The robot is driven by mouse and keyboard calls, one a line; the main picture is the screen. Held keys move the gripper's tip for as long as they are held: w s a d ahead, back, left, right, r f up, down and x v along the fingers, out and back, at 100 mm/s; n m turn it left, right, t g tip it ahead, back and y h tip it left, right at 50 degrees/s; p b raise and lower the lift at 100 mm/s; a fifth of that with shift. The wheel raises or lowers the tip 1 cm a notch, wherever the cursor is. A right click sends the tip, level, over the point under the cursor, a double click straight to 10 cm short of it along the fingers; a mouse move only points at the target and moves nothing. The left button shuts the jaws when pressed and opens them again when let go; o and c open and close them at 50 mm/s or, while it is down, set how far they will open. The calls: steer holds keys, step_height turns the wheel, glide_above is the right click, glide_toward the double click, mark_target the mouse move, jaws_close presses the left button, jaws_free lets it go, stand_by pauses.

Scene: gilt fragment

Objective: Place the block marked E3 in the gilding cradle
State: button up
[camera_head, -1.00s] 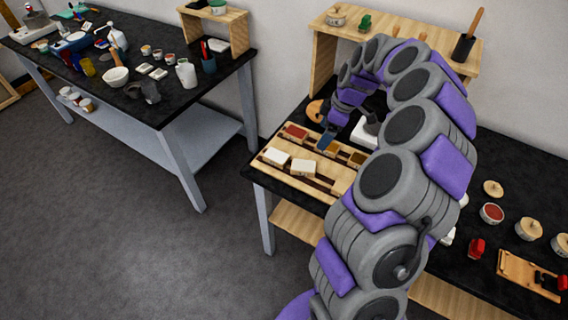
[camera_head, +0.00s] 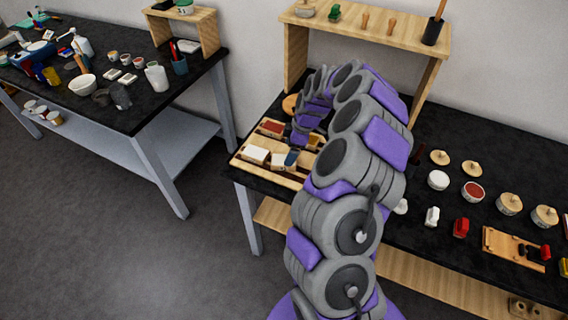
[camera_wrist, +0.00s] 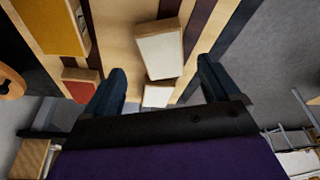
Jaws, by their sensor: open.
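A pale wooden rack (camera_head: 238,158) with dark slots lies on the black bench. Two white-topped blocks (camera_head: 255,154) (camera_head: 278,160) lie on it, with a red block (camera_head: 270,128) behind. In the wrist view a larger white-topped block (camera_wrist: 160,52) lies slightly tilted ahead of my gripper. A smaller white face (camera_wrist: 157,96) shows between the fingers. My gripper (camera_wrist: 162,90) is open, with dark blue fingers apart over the rack; one fingertip shows beside the right white block. No E3 mark is readable. I cannot tell which object is the gilding cradle.
A yellow block (camera_wrist: 55,25) and the red block (camera_wrist: 80,84) lie left of my fingers. A wooden shelf (camera_head: 365,30) stands behind the rack. Lidded pots (camera_head: 509,203) and a wooden fixture (camera_head: 512,245) are on the bench at right. Another cluttered bench (camera_head: 135,115) stands left.

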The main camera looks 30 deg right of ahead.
steer(key=b+x, duration=0.1)
steer(key=x, duration=0.4)
steer(key=shift+a, duration=0.2)
steer(key=c, duration=1.2)
